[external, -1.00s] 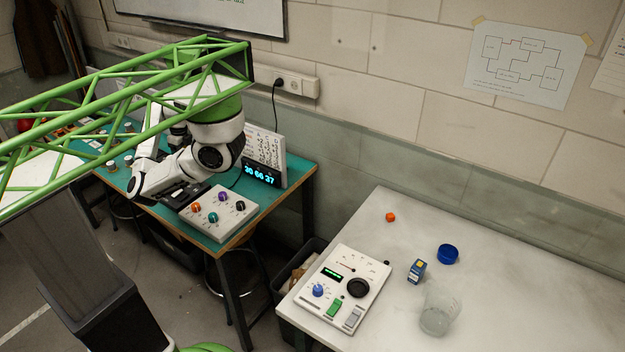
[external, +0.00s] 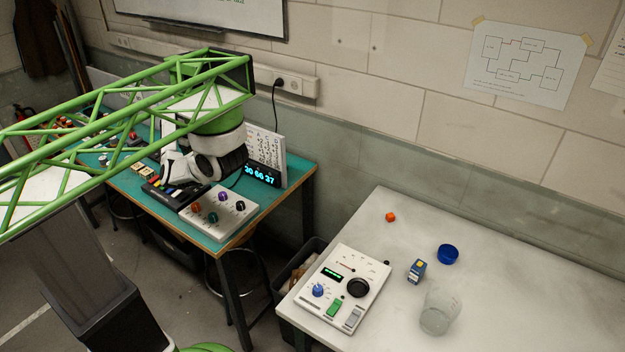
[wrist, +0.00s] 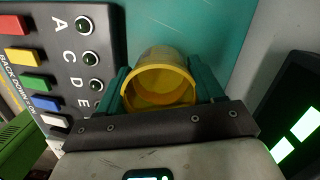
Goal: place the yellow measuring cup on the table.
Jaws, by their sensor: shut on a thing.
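The yellow measuring cup (wrist: 162,82) is in the wrist view, between the two dark green fingers of my gripper (wrist: 162,75). My gripper is shut on it, and I look into its open round mouth. A teal bench top (wrist: 190,25) shows behind the cup; I cannot tell whether the cup touches it. In the external view my arm is over the teal bench (external: 262,210), and the cup and fingers are hidden behind my wrist. The white table (external: 520,285) stands at the right.
A dark button panel (wrist: 72,50) is left of the cup, a dark display (wrist: 308,115) right. A knob box (external: 218,212) sits at the bench's front. The white table holds a control box (external: 340,285), clear beaker (external: 440,312), small blue-yellow box (external: 416,271), blue lid (external: 448,254) and orange cube (external: 390,216).

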